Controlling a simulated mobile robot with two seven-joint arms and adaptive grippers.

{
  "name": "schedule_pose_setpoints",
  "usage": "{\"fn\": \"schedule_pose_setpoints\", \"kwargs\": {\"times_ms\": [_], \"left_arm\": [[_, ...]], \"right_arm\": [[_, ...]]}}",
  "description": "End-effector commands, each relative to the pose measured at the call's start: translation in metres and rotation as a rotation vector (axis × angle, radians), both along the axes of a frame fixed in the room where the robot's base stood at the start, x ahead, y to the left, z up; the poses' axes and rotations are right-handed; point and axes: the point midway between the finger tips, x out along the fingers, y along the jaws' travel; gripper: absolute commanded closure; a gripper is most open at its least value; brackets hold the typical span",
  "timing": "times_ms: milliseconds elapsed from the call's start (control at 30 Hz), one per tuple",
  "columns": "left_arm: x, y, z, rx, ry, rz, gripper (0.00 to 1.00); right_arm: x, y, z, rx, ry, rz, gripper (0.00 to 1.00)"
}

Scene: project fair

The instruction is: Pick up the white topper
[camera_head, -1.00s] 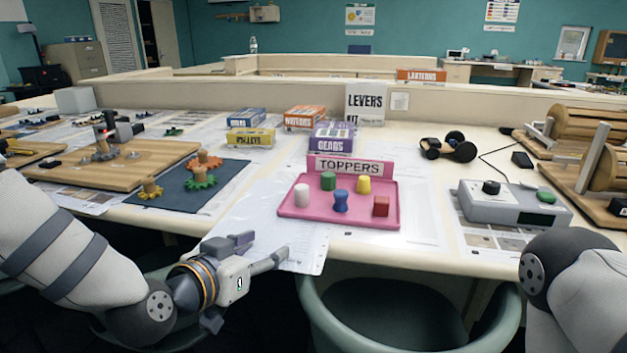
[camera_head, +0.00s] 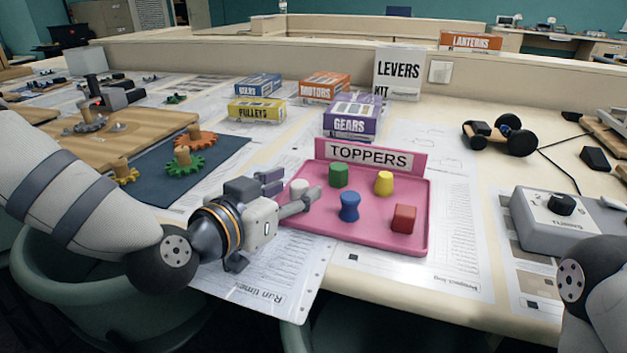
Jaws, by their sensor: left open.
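The white topper (camera_head: 299,187) stands at the left end of the pink tray (camera_head: 384,245) labelled TOPPERS, partly hidden by my left gripper. My left gripper (camera_head: 292,192) is open, its fingers at the tray's left side and around or just in front of the white topper; I cannot tell whether they touch it. Also on the tray are a green topper (camera_head: 339,175), a yellow topper (camera_head: 384,183), a blue waisted topper (camera_head: 349,207) and a red cube topper (camera_head: 404,219). My right arm shows at the lower right edge, but its gripper is out of view.
A purple GEARS box (camera_head: 350,120) and a LEVERS box (camera_head: 398,74) stand behind the tray. A blue mat (camera_head: 205,165) with gears lies to the left. A grey control box (camera_head: 555,220) and a wheeled black car (camera_head: 499,136) are on the right.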

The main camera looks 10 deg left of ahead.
Motion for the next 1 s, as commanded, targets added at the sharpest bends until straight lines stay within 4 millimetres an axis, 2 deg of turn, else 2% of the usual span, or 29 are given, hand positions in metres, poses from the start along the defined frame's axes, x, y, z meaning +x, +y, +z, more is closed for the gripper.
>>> {"fn": "schedule_pose_setpoints", "kwargs": {"times_ms": [33,200,267,400,767,867,967,1000], "left_arm": [[-0.001,0.0,-0.005,0.0,0.008,0.0,0.5],[0.0,0.0,-0.002,0.0,0.0,0.0,0.5],[0.0,0.0,-0.002,0.0,0.0,0.0,0.62],[-0.001,0.0,-0.002,0.001,0.002,0.0,0.91],[-0.001,0.0,0.0,0.001,0.003,-0.001,0.91],[-0.001,0.0,0.012,0.001,-0.002,0.0,0.91],[-0.001,0.0,0.037,0.002,-0.011,-0.001,0.91],[-0.006,-0.007,0.047,0.004,-0.014,-0.006,0.91]], "right_arm": [[-0.003,0.0,-0.003,-0.001,0.01,0.0,0.6],[-0.003,0.0,-0.002,0.0,0.01,0.0,0.6],[-0.003,0.0,-0.001,0.0,0.009,0.0,0.6],[-0.002,0.0,-0.001,0.0,0.008,0.0,0.6],[-0.001,0.0,-0.001,0.0,0.004,0.0,0.6],[0.002,0.0,0.003,0.0,-0.009,0.0,0.6],[0.01,0.0,0.011,0.0,-0.036,0.0,0.6],[0.014,0.0,0.014,0.0,-0.049,0.0,0.6]]}}
